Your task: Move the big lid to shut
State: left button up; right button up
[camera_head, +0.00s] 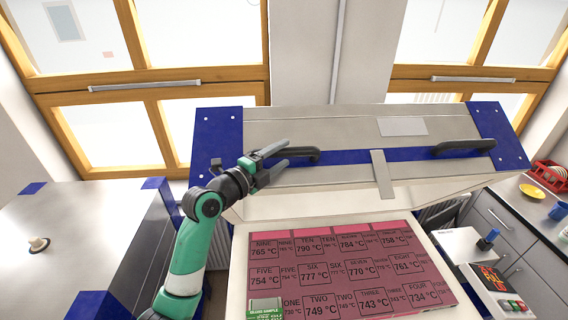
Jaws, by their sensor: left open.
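The big lid (340,125) of the kiln is silver with blue corners and a blue band, and it stands raised and tilted back behind the kiln bed. Two black handles are on its front: a left handle (300,154) and a right handle (463,147). My left gripper (280,157) is open at the left handle, its fingers by the handle's left end. I cannot tell whether they touch it. My right gripper is not in view. The kiln bed below holds a dark pink panel (350,268) with printed temperature labels.
A silver cabinet (80,230) with blue corners stands at left. At right is a counter with a yellow dish (533,191), a blue cup (558,210) and a red rack (550,175). A control box (497,290) stands at the kiln's right. Windows are behind.

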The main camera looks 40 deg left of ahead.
pick_arm(q)
jog(key=shift+w+r, duration=0.15)
jog(key=shift+w, duration=0.6)
grip_shut()
dwell(0.9)
